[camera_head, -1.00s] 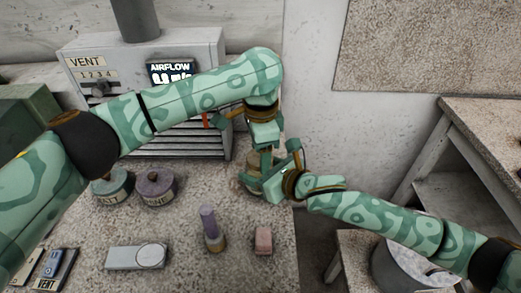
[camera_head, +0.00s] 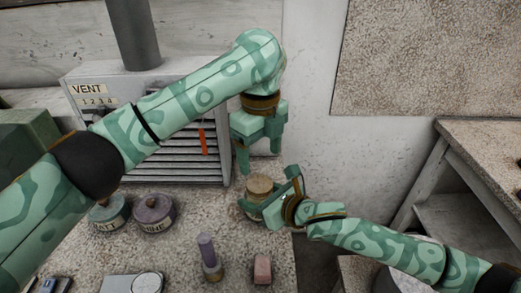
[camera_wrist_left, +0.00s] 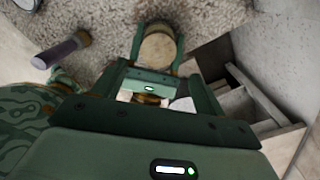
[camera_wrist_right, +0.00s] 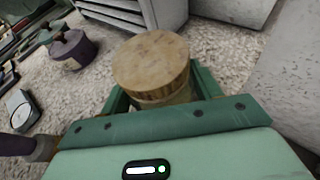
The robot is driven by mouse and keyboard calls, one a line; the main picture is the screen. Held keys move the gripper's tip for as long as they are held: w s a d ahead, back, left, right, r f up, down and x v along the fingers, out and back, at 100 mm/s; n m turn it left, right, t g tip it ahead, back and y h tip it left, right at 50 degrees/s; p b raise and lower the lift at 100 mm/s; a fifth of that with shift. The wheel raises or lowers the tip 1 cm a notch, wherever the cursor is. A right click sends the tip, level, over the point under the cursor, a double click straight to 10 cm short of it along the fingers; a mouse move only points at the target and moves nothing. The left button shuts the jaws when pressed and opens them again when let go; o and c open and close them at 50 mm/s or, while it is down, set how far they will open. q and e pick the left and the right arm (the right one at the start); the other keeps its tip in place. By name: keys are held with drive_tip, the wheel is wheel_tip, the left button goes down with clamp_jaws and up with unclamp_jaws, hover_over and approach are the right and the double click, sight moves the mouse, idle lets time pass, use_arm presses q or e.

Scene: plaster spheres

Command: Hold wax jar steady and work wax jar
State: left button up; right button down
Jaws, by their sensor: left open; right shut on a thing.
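The wax jar (camera_head: 259,186), with a round tan lid, stands upright near the right edge of the speckled bench. My right gripper (camera_head: 268,200) is shut on its body from the front right. In the right wrist view the jar (camera_wrist_right: 150,68) rises between the fingers, its lid on top and its lower body hidden. My left gripper (camera_head: 260,160) is open, pointing down just above the lid and apart from it. In the left wrist view the lid (camera_wrist_left: 157,50) lies between the open fingertips.
Two lidded jars, teal (camera_head: 109,214) and purple (camera_head: 154,214), stand to the left. A purple-topped bottle (camera_head: 209,257) and a pink block (camera_head: 262,270) are in front. A vent box (camera_head: 190,140) stands behind. The bench ends just right of the jar.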

sight(261, 183)
use_arm(q)
wheel_tip(261, 183, down, 8)
drive_tip(key=shift+r, duration=0.1)
idle(0.4)
drive_tip(key=c, duration=1)
drive_tip(key=shift+n, duration=1)
use_arm(e)
drive_tip(key=shift+s+a, duration=0.1)
use_arm(q)
drive_tip(key=shift+r, duration=0.2)
drive_tip(key=shift+r, duration=0.95)
